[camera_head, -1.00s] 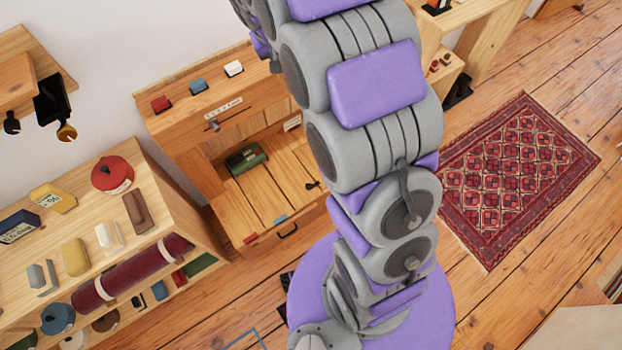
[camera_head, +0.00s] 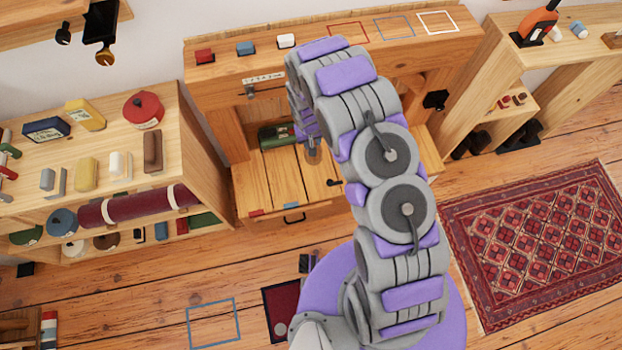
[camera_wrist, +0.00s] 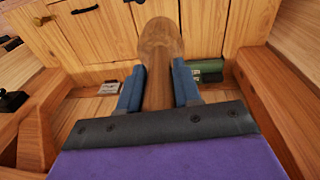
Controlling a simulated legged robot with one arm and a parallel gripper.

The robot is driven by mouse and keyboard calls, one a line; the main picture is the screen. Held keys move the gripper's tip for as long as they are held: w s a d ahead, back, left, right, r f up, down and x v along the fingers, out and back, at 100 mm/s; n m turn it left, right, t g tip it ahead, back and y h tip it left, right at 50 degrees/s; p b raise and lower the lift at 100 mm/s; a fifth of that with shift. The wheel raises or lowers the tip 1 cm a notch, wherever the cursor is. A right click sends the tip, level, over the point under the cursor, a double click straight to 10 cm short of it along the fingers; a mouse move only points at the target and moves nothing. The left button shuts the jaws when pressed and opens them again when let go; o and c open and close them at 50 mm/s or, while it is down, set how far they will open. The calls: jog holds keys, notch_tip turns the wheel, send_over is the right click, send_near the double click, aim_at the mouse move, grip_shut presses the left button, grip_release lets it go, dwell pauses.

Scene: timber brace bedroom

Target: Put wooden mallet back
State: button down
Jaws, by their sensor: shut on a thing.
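My gripper (camera_wrist: 159,85) is shut on a brown wooden piece with a rounded end, the wooden mallet (camera_wrist: 160,40), between its two blue fingers. Only this part of the mallet shows; the rest is hidden. In the head view my gripper (camera_head: 309,142) is low inside the open space of the wooden bench (camera_head: 215,68), above its plank surface (camera_head: 258,188). The mallet is mostly hidden there by my arm.
A green box (camera_head: 276,136) lies just left of my gripper and also shows in the wrist view (camera_wrist: 207,70). Red, blue and white outlined squares (camera_head: 437,22) on the bench top are empty. A crowded shelf (camera_head: 190,150) stands left; a patterned rug (camera_head: 540,240) lies right.

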jog(key=s+a+f+n+g+b, duration=0.1)
jog(key=s+a+f, duration=0.2)
jog(key=s+f, duration=0.45)
jog(key=s+a+f+b, duration=0.1)
jog(key=s+a+f, duration=0.25)
jog(key=f, duration=0.65)
jog(key=w+d+f+b, duration=0.2)
jog(key=w+d, duration=0.1)
jog(key=w, duration=0.3)
jog(key=w+d+f+b, duration=0.2)
jog(key=w+d, duration=0.1)
jog(key=w, duration=0.4)
jog(key=shift+w+d+f, duration=0.3)
jog(key=shift+f, duration=0.05)
jog(key=c, duration=0.8)
grip_release()
jog(key=shift+y, duration=0.3)
